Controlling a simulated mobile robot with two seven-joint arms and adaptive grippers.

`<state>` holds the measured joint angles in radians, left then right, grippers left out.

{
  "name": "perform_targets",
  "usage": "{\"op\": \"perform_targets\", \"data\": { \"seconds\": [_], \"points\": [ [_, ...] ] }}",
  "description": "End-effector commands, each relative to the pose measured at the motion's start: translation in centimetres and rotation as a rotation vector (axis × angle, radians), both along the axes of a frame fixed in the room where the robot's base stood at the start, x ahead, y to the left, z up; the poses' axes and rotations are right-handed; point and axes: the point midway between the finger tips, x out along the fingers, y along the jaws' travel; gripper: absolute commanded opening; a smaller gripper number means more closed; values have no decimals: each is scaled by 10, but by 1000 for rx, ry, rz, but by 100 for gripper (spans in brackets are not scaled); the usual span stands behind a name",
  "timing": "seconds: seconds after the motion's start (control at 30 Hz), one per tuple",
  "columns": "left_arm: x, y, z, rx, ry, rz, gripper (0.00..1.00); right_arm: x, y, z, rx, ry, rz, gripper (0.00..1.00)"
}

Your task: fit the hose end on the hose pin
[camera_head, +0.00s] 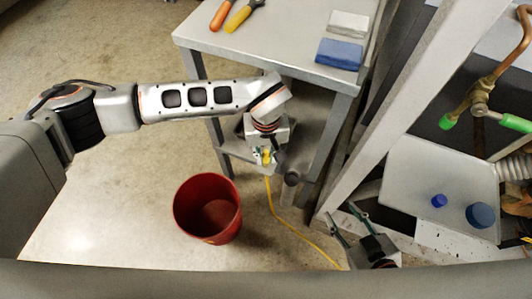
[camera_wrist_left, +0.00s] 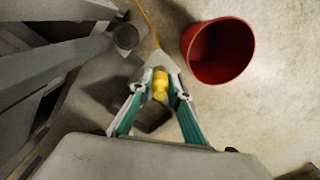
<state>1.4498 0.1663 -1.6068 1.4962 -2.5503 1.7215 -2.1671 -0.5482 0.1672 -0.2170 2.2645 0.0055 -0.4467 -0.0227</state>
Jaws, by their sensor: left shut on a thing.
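My left gripper (camera_head: 265,156) is shut on the yellow hose end (camera_head: 267,158), above the floor beside the workbench. In the left wrist view the hose end (camera_wrist_left: 160,84) sits between the two fingertips. The thin yellow hose (camera_head: 285,222) hangs from it and runs down to the right, towards my right gripper. My right gripper (camera_head: 346,212) is at the lower middle, its two fingers apart and nothing visible between them. I cannot make out which part is the hose pin; the rack panel (camera_head: 440,170) at the right carries a small blue cap (camera_head: 439,201) and a larger one (camera_head: 480,215).
A red bucket (camera_head: 209,208) stands on the floor left of the hose. A slanted rack post (camera_head: 400,105) and copper pipe (camera_head: 507,60) stand at the right.

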Motion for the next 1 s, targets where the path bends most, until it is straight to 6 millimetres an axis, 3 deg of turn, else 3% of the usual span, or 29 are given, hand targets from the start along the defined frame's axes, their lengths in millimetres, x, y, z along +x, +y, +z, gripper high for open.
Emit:
{"op": "perform_targets", "data": {
  "seconds": [0.87,0.9,0.97,1.0],
  "points": [
    [0,0,-6,0,0,0,0,1,0,2,0,-3,0,40],
    [0,0,-6,0,0,0,20,1,0,2,0,-3,0,40],
    [0,0,-6,0,0,0,35,1,0,2,0,-3,0,40],
    [0,0,-6,0,0,0,37,1,0,2,0,-3,0,40]
  ]
}}
